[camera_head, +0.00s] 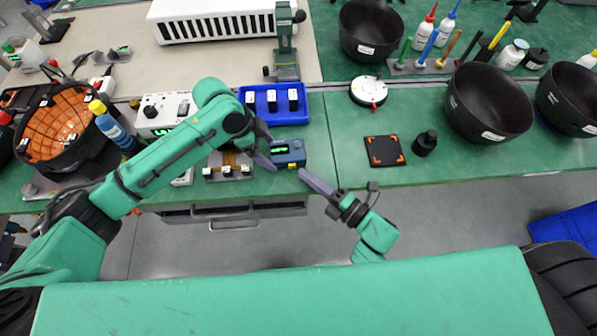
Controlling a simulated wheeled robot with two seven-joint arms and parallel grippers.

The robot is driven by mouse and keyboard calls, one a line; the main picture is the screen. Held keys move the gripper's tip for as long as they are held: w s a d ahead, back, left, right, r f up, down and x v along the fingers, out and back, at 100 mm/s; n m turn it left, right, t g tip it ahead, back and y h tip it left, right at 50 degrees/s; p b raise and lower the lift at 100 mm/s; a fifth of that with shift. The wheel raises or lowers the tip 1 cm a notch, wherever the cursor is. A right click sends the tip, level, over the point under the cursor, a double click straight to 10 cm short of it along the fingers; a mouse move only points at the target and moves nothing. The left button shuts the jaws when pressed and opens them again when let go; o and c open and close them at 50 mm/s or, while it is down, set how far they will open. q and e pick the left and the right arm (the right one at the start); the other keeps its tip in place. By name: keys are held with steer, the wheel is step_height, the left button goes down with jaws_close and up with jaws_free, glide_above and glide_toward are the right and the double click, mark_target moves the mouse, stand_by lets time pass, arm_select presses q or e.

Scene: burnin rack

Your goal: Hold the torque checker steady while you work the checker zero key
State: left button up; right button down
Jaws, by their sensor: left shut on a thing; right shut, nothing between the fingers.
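The torque checker (289,156) is a small blue-grey box with a lit green display, sitting near the front edge of the green bench. My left gripper (271,151) comes in from the left and is shut on the checker at its left side; the arm and fingers hide part of that side. My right gripper (303,173) is shut and empty, its pale fingertips just in front of the checker's lower right corner. Whether they touch it I cannot tell. A zero key is too small to make out for certain.
A blue tray (259,116) with black-and-white parts stands behind the checker. A small fixture (228,172) is left of it, under my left arm. A black mat (384,151) with orange corners and a black knob (425,142) lie right. Bench between checker and mat is clear.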

steer(key=v, duration=0.5)
steer(key=shift+s+a, duration=0.1)
steer(key=shift+s, duration=0.25)
arm_select(q)
steer(key=shift+w, duration=0.1)
steer(key=o, duration=1.4)
steer(key=v, duration=1.2)
arm_select(e)
steer(key=shift+f, duration=0.1)
